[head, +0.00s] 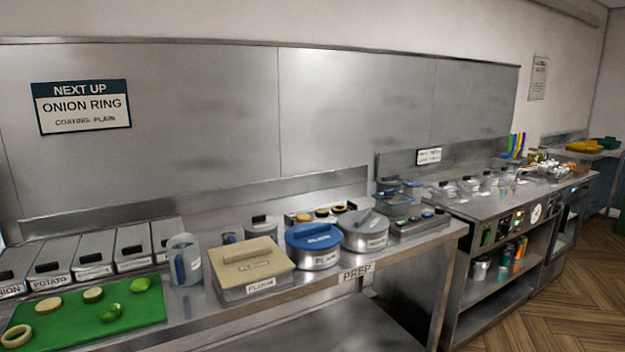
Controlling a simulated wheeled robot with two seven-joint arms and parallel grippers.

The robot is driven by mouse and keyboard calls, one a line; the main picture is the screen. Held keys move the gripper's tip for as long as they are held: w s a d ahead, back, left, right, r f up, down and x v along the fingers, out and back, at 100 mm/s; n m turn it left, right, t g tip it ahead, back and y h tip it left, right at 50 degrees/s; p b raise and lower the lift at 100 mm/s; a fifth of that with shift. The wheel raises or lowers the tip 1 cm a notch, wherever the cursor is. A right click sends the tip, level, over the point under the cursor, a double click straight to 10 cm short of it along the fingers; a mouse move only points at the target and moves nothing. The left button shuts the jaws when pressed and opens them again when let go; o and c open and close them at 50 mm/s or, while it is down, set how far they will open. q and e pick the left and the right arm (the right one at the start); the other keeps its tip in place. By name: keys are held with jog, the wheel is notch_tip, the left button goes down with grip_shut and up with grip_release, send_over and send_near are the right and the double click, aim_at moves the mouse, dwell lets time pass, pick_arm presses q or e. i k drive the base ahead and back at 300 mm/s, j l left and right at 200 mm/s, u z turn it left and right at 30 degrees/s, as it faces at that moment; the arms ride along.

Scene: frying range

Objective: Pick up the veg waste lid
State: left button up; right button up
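I cannot make out a label reading veg waste, so I cannot tell which lid is the veg waste lid. On the prep counter, a round grey lid (368,220) with a bar handle sits on a round metal container (362,243) whose label is too small to read. Left of it, a round blue lid (313,235) sits on a metal container marked PLAIN. A small grey lidded container (261,227) stands behind. Neither of my grippers is in view.
A green cutting board (80,318) with cut vegetables lies at the left. Several lidded metal bins (94,257) line the back, beside a clear jug with a blue handle (186,262). The frying range (490,205) stands right. Wooden floor (545,325) is clear at lower right.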

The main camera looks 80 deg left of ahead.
aim_at(393, 180)
jog(key=j+u, duration=0.1)
jog(key=u, duration=3)
jog(key=i+l+u, duration=0.2)
jog(key=l+u, duration=0.2)
jog(key=l, duration=0.25)
jog(key=i+l+u, duration=0.1)
jog(key=l+u, duration=0.3)
jog(key=l, duration=0.25)
jog(key=l+u, duration=0.4)
jog(key=l, duration=0.25)
